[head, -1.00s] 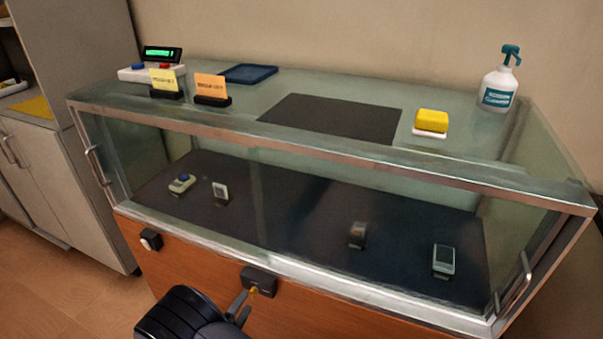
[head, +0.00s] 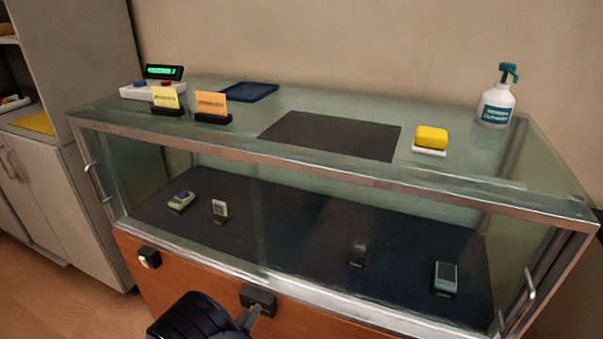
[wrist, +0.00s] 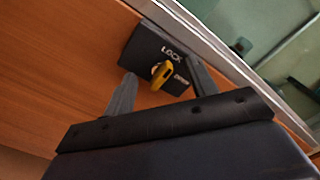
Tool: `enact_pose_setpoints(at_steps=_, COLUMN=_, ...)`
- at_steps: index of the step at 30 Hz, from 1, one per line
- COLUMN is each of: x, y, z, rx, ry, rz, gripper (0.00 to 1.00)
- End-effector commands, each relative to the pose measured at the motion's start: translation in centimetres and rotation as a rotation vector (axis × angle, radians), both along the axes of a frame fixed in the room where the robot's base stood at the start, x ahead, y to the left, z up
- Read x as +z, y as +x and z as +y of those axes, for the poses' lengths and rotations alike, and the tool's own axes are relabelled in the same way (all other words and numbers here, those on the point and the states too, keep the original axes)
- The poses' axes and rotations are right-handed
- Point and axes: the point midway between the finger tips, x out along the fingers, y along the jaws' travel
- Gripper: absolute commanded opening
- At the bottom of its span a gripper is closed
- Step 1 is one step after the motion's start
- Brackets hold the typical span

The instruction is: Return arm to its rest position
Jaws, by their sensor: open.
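My gripper (wrist: 160,84) is open in the wrist view, with its two grey fingers spread apart. A yellow key (wrist: 162,75) stands in the black lock box (wrist: 143,44), which is marked LOCK. The key shows in the gap between the fingers, and no finger visibly grips it. In the head view my dark gripper (head: 246,318) is at the bottom centre, right at the lock box (head: 259,298) on the case's wooden front. The key is hidden there.
The glass display case (head: 330,180) fills the middle, with several devices inside. On its top are a spray bottle (head: 496,105), a yellow sponge (head: 431,137), a dark mat (head: 330,136) and two sign cards. A grey cabinet (head: 35,190) stands at left.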

Motion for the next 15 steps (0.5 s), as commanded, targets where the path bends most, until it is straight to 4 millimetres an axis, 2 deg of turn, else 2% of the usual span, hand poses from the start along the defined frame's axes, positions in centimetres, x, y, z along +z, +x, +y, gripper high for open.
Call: enact_pose_setpoints(at_steps=15, x=0.21, y=-0.05, z=-0.13, rx=0.000, ry=0.378, rz=-0.156, gripper=0.55)
